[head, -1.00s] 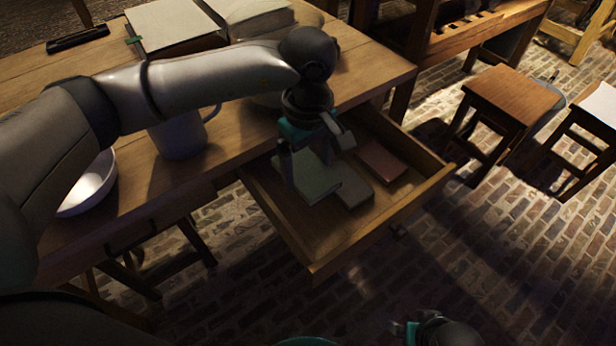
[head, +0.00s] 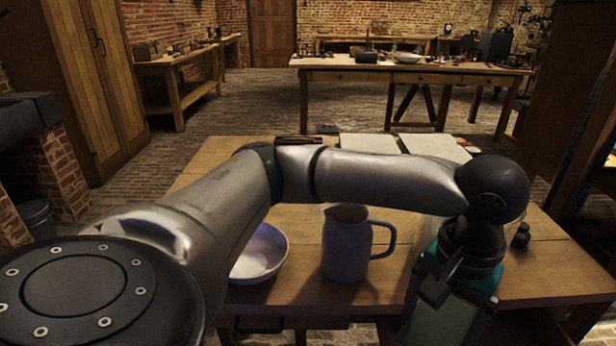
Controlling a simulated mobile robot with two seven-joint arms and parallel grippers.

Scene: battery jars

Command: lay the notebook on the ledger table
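My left gripper (head: 440,300) hangs over the front right part of the near wooden table (head: 300,216). It appears shut on a pale green notebook (head: 442,322), whose lower part is cut off by the bottom edge of the view. The fingertips are partly hidden by the hand and the notebook. Pale open pages or books (head: 436,146) lie at the far side of the near table. Another long wooden table (head: 345,73) stands across the room. No label tells which one is the ledger table. My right gripper is not in view.
A grey jug (head: 345,245) and a white bowl (head: 262,254) stand on the near table, left of the gripper. Small dark jars (head: 520,236) stand to its right. A pale bowl (head: 407,57) and dark items are on the far table. Brick floor lies open between the tables.

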